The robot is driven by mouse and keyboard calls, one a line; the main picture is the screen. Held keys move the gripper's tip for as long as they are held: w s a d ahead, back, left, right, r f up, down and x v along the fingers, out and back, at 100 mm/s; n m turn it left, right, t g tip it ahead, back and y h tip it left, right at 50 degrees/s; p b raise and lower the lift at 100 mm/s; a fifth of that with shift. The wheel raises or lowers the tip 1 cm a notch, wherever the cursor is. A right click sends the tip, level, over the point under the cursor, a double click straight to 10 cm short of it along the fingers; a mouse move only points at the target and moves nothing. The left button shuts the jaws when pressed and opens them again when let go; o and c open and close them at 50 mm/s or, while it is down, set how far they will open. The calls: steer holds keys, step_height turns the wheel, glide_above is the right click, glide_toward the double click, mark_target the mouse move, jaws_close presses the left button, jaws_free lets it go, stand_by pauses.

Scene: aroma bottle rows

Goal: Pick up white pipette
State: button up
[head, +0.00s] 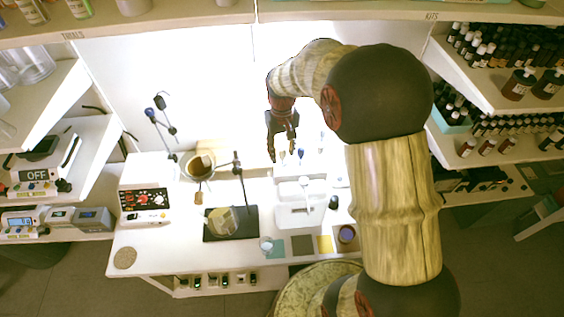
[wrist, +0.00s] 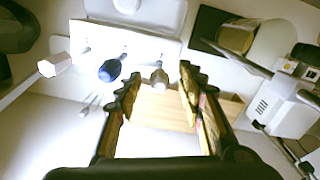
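Three pipettes stand in a row on a white rack (wrist: 135,40). The white pipette (wrist: 55,65) is at the left in the wrist view, with a pale bulb. The blue-bulbed pipette (wrist: 109,71) is in the middle, and a tan-bulbed pipette (wrist: 158,77) is at the right. My gripper (wrist: 160,84) is open, with the tan pipette's bulb showing between its fingertips; I cannot tell the depth gap. The white pipette is well to the left of the fingers. In the head view, my gripper (head: 281,150) is above the rack's left end.
A black-based stand with a tilted beaker (head: 222,220) is left of the rack on the white bench (head: 160,257).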

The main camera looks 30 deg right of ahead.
steer(key=c, duration=0.3)
steer(key=c, duration=0.4)
steer(key=shift+r, duration=0.1)
steer(key=shift+r, duration=0.2)
step_height(320, 180, up, 6)
steer(key=shift+r+p, duration=0.2)
steer(key=shift+p, duration=0.1)
steer(key=s+a, duration=0.2)
steer(key=s, duration=0.3)
steer(key=s+a, duration=0.2)
steer(key=s, duration=0.4)
steer(key=s+a, duration=0.3)
steer(key=s, duration=0.2)
steer(key=shift+s, duration=0.3)
